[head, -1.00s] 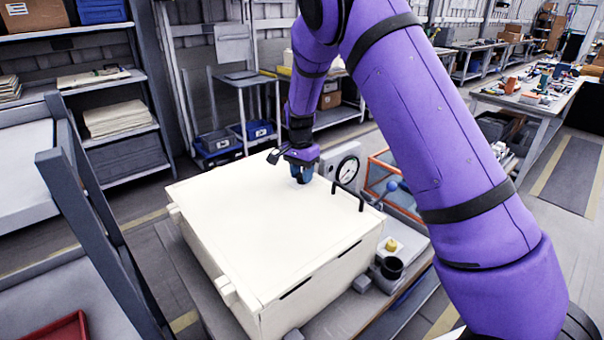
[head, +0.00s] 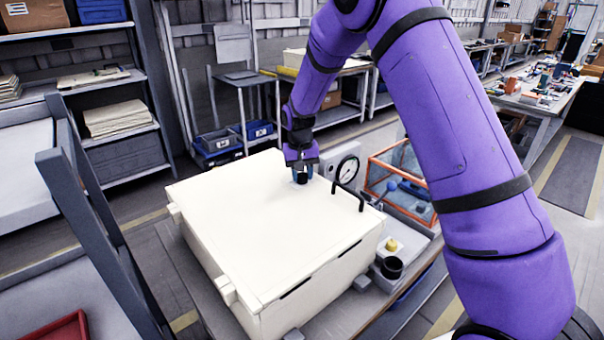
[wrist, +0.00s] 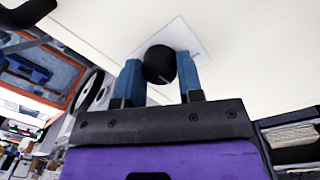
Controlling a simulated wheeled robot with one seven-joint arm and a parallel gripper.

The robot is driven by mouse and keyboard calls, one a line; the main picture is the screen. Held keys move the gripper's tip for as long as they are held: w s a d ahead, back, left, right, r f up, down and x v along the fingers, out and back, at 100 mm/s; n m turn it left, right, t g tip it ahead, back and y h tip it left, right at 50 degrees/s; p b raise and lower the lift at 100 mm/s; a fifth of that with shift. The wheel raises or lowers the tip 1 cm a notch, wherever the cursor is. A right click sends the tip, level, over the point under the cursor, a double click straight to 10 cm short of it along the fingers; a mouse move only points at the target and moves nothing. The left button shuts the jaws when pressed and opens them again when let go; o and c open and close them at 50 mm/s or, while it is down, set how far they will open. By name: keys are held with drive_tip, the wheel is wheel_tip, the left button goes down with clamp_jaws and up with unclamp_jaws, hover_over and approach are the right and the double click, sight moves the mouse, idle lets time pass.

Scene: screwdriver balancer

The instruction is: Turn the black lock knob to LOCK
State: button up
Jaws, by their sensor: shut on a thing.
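The black lock knob (wrist: 159,65) stands on a pale plate on top of the cream cabinet (head: 250,220). In the wrist view it sits between the two blue fingers of my gripper (wrist: 160,72). My gripper (head: 301,176) is shut on the knob, pointing down at the cabinet top near its far edge. In the head view the fingers mostly hide the knob. Marks on the plate (wrist: 183,38) are too small to read, so the knob's setting cannot be told.
A black handle (head: 348,196) rises from the cabinet top, right of my gripper. A round gauge (head: 347,169) stands behind it. A yellow button (head: 391,244) and a black cup (head: 391,267) are at the right. An orange-framed box (head: 400,180) stands further right.

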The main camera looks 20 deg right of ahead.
sight(301, 175)
drive_tip(key=n, duration=0.4)
drive_tip(key=shift+n, duration=2.1)
drive_tip(key=o, duration=0.9)
drive_tip(key=shift+r, duration=0.1)
drive_tip(key=shift+s+a+r, duration=0.1)
drive_tip(key=shift+r, duration=2.55)
drive_tip(key=shift+s+a+r, duration=0.1)
drive_tip(key=shift+r, duration=2.55)
